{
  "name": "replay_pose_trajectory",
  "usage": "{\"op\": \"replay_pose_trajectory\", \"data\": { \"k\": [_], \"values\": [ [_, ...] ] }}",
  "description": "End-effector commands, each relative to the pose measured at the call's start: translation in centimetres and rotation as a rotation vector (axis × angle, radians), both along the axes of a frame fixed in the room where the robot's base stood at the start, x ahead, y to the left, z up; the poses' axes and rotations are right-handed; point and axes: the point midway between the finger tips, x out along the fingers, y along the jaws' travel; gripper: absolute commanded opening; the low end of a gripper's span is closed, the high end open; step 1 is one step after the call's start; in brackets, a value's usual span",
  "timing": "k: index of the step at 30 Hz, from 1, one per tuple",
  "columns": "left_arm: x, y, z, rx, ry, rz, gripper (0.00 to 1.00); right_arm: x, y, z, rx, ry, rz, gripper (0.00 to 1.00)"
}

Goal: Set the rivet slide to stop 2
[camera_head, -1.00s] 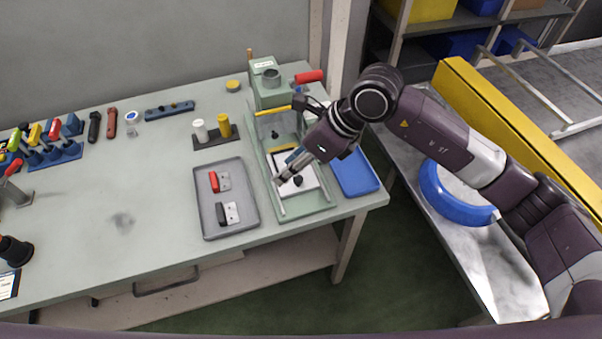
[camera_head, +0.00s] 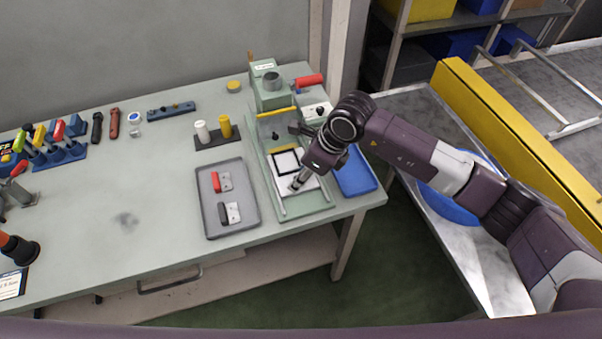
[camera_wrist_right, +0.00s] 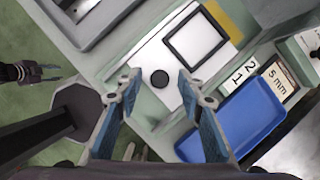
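The rivet slide is a white plate (camera_head: 309,183) with a black square frame (camera_head: 286,161) on the pale green press bed (camera_head: 268,187). In the right wrist view the plate (camera_wrist_right: 153,55) carries a round black knob (camera_wrist_right: 160,78) below the frame (camera_wrist_right: 195,38). My right gripper (camera_wrist_right: 158,78) is open, its blue-padded fingers on either side of the knob with gaps; contact is not visible. A dark gripper, apparently my left (camera_wrist_right: 52,72), hangs over the floor with fingers apart.
Stop labels "2" and "1" (camera_wrist_right: 237,75) and a "5 mm" card (camera_wrist_right: 276,82) lie beyond a blue tray (camera_wrist_right: 240,115). The press head with red handle (camera_head: 308,80) stands behind. A grey tray (camera_head: 204,205) with two handled parts lies left of the bed.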

Motion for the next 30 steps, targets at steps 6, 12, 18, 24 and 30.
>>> {"op": "replay_pose_trajectory", "data": {
  "k": [6,12,18,24,30],
  "values": [
    [0.0,0.0,0.0,0.000,0.000,0.000,0.29,0.0,0.0,0.0,0.000,0.000,0.000,0.23],
    [0.0,0.0,0.0,0.000,0.000,0.000,0.29,0.0,0.0,0.0,0.000,0.001,0.000,0.01],
    [0.0,0.0,0.0,0.000,0.000,0.000,0.29,0.0,0.0,0.0,0.000,0.000,-0.001,0.00],
    [0.0,0.0,-0.8,0.000,-0.001,0.000,0.29,0.6,0.1,-0.3,0.000,0.000,-0.002,0.00],
    [0.0,0.0,-3.7,0.000,0.000,0.000,0.29,3.4,1.0,-0.7,0.000,-0.005,-0.003,0.00]
  ]
}}
